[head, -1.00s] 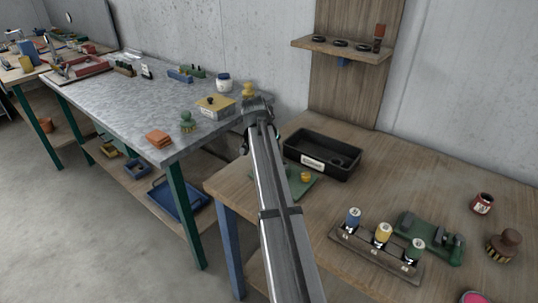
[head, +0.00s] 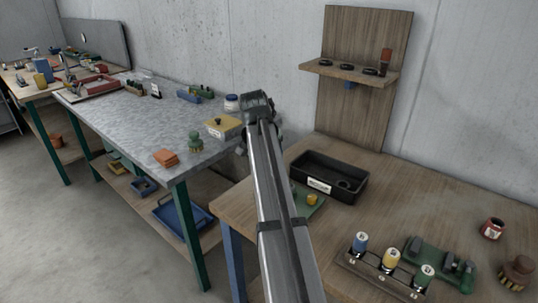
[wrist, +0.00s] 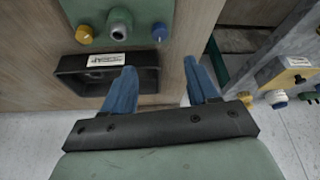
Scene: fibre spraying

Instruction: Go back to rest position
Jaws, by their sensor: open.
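My arm reaches forward from the bottom of the head view, and its end hides most of my gripper there. In the wrist view my gripper (wrist: 159,68) shows two blue fingers standing well apart with nothing between them. It is over the near edge of the wooden table, by the gap to the grey-topped table. The black bin (wrist: 72,78) with a white label lies beyond the left finger in that view. The green plate (wrist: 118,12) with its knobs is at the top of it.
The grey-topped table (head: 130,118) holds a yellow box (head: 224,128), a green knobbed piece (head: 195,143) and orange blocks (head: 166,158). On the wooden table (head: 300,232) stand the black bin (head: 318,187) and a bottle rack (head: 350,262). A shelf board (head: 345,72) rises behind.

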